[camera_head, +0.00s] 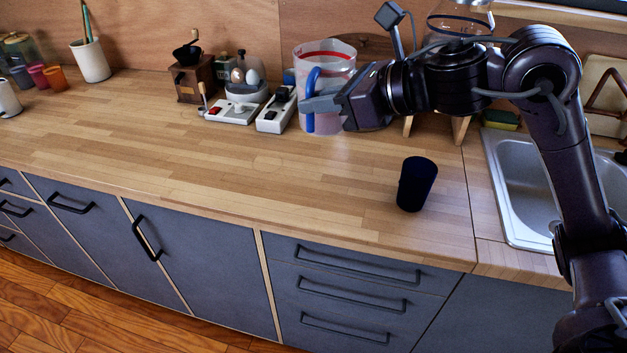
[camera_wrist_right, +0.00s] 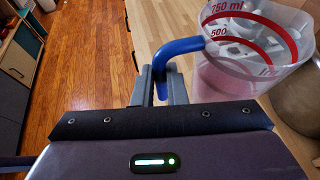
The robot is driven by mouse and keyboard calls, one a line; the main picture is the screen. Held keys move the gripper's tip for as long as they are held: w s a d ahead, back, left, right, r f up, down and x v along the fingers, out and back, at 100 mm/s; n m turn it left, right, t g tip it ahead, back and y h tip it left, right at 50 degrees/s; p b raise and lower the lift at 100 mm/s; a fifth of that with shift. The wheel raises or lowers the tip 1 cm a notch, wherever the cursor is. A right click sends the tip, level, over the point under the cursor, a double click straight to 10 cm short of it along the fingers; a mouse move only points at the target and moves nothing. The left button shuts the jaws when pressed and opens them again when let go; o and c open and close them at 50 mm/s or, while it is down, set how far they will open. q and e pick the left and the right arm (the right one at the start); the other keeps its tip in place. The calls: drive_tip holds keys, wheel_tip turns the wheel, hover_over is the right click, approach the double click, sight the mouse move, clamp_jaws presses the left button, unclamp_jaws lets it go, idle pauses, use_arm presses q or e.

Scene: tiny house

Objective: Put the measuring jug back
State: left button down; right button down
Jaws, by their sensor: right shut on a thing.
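The measuring jug (camera_head: 335,62) is clear plastic with red markings and a blue handle. It is upright toward the back of the wooden counter (camera_head: 200,150). My right gripper (camera_head: 318,100) comes in from the right and is shut on the jug's blue handle. In the right wrist view the handle passes between the two fingers (camera_wrist_right: 160,85), and the jug (camera_wrist_right: 262,40) shows at upper right with "750 ml" and "500" marks. I cannot tell whether its base touches the counter. My left gripper is not in view.
White power strips (camera_head: 236,110) and an egg cooker (camera_head: 245,78) stand left of the jug, with a coffee grinder (camera_head: 193,75) beyond. A dark cup (camera_head: 416,185) stands on the front right counter, near the sink (camera_head: 535,195). The middle front counter is clear.

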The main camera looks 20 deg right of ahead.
wheel_tip(320, 180, down, 16)
drive_tip(key=b, duration=0.1)
idle(0.4)
drive_tip(key=shift+b, duration=0.3)
drive_tip(key=shift+f, duration=0.1)
drive_tip(key=c, duration=1.5)
unclamp_jaws()
drive_tip(key=shift+o, duration=0.2)
